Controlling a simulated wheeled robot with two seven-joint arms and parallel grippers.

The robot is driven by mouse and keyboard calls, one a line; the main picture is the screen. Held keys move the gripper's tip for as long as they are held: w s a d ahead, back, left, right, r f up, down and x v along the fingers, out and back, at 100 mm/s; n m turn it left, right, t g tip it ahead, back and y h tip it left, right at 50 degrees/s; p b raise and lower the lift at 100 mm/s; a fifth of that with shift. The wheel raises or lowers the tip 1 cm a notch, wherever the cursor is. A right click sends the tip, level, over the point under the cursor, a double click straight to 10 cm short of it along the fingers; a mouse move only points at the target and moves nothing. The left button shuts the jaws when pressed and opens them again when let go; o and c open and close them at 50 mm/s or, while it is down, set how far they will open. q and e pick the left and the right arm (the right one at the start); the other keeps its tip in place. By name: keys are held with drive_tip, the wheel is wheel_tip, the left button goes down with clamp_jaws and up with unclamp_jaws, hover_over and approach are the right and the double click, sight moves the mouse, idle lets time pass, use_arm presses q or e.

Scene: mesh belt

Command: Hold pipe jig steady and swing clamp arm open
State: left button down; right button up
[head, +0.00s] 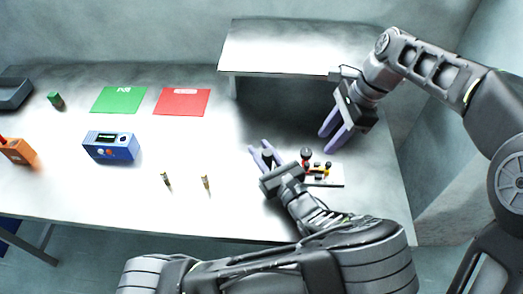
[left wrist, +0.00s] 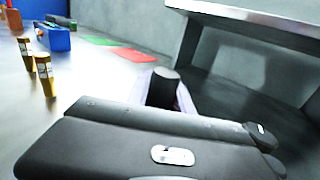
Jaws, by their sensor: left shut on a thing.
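The pipe jig (head: 336,176) is a small white plate with red and yellow parts and several black knobs, standing on the table right of my left gripper. A round black knob (head: 306,153) stands up at its back left. My left gripper (head: 266,153) is shut on a dark cylindrical knob, which shows between its fingers in the left wrist view (left wrist: 163,86). Whether that knob joins the jig is hidden by the gripper. My right gripper (head: 335,134) is open and empty, pointing down to the left, behind the jig and apart from it.
A raised white shelf (head: 300,48) stands behind the jig. Two small brass-coloured pieces (head: 167,181) stand left of my left gripper. A blue box (head: 110,146), green mat (head: 118,100) and red mat (head: 182,102) lie further left.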

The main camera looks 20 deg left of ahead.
idle(0.9)
use_arm(q)
drive_tip(key=c, duration=1.1)
unclamp_jaws()
drive_tip(key=shift+c, duration=0.2)
drive_tip(key=shift+c, duration=0.5)
clamp_jaws()
